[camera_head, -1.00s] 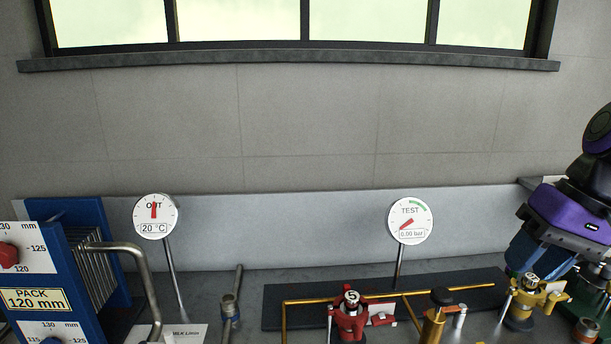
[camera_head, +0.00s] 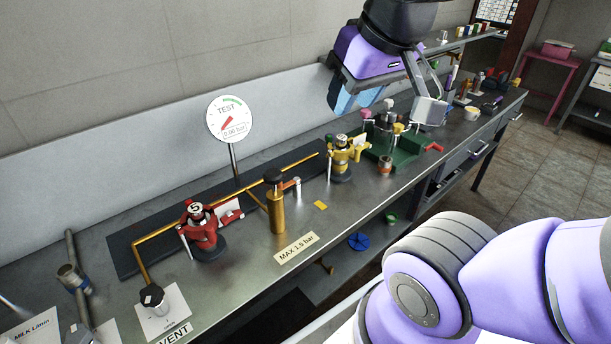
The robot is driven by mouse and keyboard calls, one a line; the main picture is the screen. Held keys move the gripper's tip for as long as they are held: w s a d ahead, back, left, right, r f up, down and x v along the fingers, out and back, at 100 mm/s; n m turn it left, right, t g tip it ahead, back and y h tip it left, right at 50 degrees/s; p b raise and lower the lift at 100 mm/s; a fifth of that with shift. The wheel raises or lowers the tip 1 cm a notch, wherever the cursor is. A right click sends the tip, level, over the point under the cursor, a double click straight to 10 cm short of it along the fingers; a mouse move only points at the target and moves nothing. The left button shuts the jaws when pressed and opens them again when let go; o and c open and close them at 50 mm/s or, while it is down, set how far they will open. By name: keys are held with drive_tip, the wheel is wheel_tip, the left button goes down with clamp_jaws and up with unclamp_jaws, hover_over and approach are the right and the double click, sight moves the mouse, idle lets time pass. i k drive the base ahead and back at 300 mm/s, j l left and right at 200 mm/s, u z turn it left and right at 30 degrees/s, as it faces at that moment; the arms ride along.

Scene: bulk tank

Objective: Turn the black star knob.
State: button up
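Two black knobs show in the head view, and I cannot tell for certain which is the star knob. One black knob (camera_head: 151,296), with an angular outline, tops a small pale fitting on a white card by the VENT label at the front left. The other black knob (camera_head: 273,176) caps an upright brass cylinder (camera_head: 277,212) in the middle of the bench. My gripper (camera_head: 390,104) is open with its fingers wide apart. It hangs above the back of the bench, right of and apart from both knobs, near the yellow valve and green tray.
A red valve (camera_head: 201,230) marked 5 and a yellow valve (camera_head: 342,160) stand along the brass pipe (camera_head: 165,235). A round TEST gauge (camera_head: 229,119) reads 0.00 bar. A green tray (camera_head: 410,145) with a glass vessel stands right. Bare bench lies around the MAX 1.5 bar label (camera_head: 297,249).

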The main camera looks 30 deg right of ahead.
sight(151, 295)
drive_tip(key=j+z, duration=0.2)
drive_tip(key=z, duration=0.2)
drive_tip(key=k+j+z, duration=0.15)
drive_tip(key=z, duration=0.3)
drive_tip(key=k+j+z, duration=0.45)
drive_tip(key=k+j, duration=0.75)
drive_tip(key=j, duration=0.15)
